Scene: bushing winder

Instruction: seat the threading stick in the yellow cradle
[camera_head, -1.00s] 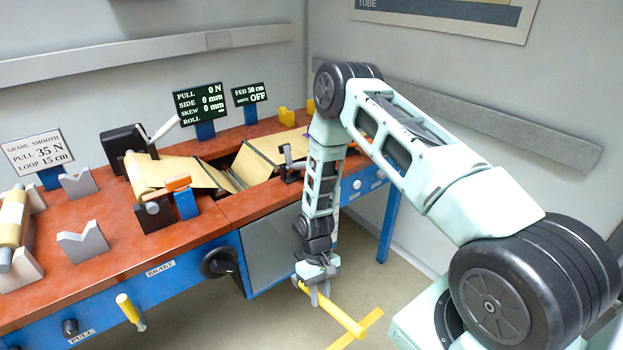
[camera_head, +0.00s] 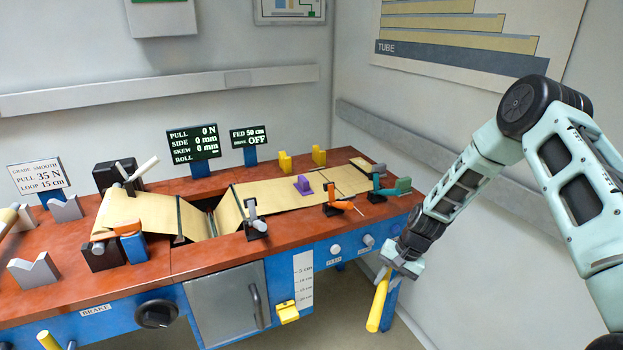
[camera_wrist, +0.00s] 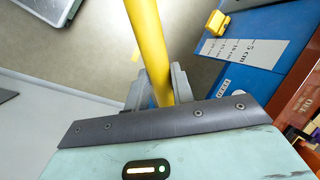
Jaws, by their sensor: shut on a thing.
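The threading stick is a plain yellow rod (camera_head: 377,305). My gripper (camera_head: 386,275) is shut on it near its upper end, off the bench's front right side and below the top. The stick hangs tilted, its lower end towards the front. In the wrist view the rod (camera_wrist: 147,40) runs up out of frame from between the grey fingers (camera_wrist: 157,90). Two yellow notched blocks, seemingly the yellow cradle (camera_head: 285,163), stand apart at the bench's back edge, the second block (camera_head: 318,156) to the right. Nothing lies in them.
The red bench top (camera_head: 215,265) carries a tan paper strip, a purple block (camera_head: 302,185), an orange-handled clamp (camera_head: 335,202) and a green-handled clamp (camera_head: 385,188). Displays (camera_head: 194,142) stand behind the strip.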

